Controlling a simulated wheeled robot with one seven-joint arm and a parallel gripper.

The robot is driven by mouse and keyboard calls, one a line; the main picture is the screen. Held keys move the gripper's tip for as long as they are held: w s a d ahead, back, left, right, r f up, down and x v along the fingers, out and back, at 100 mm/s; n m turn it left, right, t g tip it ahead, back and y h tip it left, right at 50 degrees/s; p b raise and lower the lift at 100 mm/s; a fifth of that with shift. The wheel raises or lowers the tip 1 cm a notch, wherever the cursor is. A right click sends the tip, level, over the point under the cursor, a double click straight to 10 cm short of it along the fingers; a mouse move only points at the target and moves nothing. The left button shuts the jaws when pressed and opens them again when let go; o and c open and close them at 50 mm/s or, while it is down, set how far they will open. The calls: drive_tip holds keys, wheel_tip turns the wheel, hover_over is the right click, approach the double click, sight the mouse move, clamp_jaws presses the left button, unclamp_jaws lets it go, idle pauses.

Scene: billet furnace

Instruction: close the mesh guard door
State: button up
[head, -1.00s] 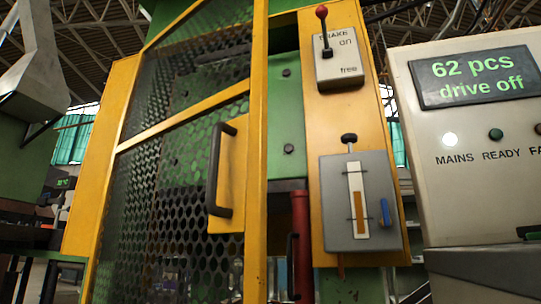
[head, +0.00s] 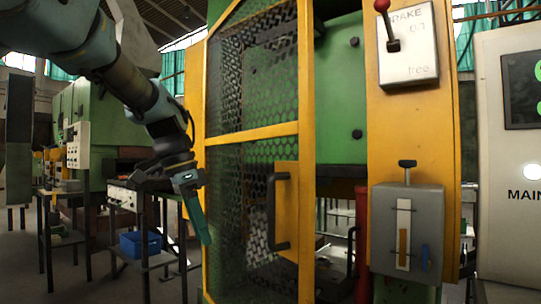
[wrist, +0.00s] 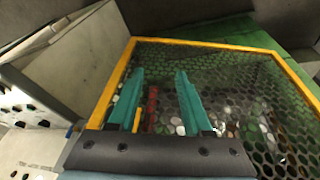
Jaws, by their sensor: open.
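The mesh guard door (head: 306,120) has a yellow frame with dark perforated mesh and stands ajar, with a gap between its right edge and the machine's yellow post (head: 418,130). Its black handle (head: 276,212) is on a yellow plate at the door's right side. My gripper (head: 206,240) is left of the handle, in front of the door's left part, with teal fingers pointing down. In the wrist view my gripper (wrist: 156,75) is open with nothing between its fingers, and the door's yellow frame and mesh (wrist: 240,75) lie beyond it. Whether the fingers touch the door cannot be told.
A brake lever box (head: 407,45) and a grey slider box (head: 407,230) are on the yellow post. A control cabinet (head: 500,200) stands at the right. A table with a blue bin (head: 140,244) is at the left. A red cylinder (head: 362,240) shows in the gap.

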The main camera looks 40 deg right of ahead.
drive_tip(key=s+d+r+m+g+p, duration=0.1)
drive_tip(key=s+d+r+m+p, duration=0.2)
drive_tip(key=r, duration=0.4)
drive_tip(key=s+d+r+m+g+p, duration=0.1)
drive_tip(key=s+d+r+m+p, duration=0.2)
drive_tip(key=r, duration=0.5)
hover_over(272, 241)
drive_tip(key=f, duration=0.9)
drive_tip(key=shift+w+d+f+b, duration=0.2)
drive_tip(key=shift+w+f+b, duration=0.1)
drive_tip(key=shift+f, duration=0.1)
clamp_jaws()
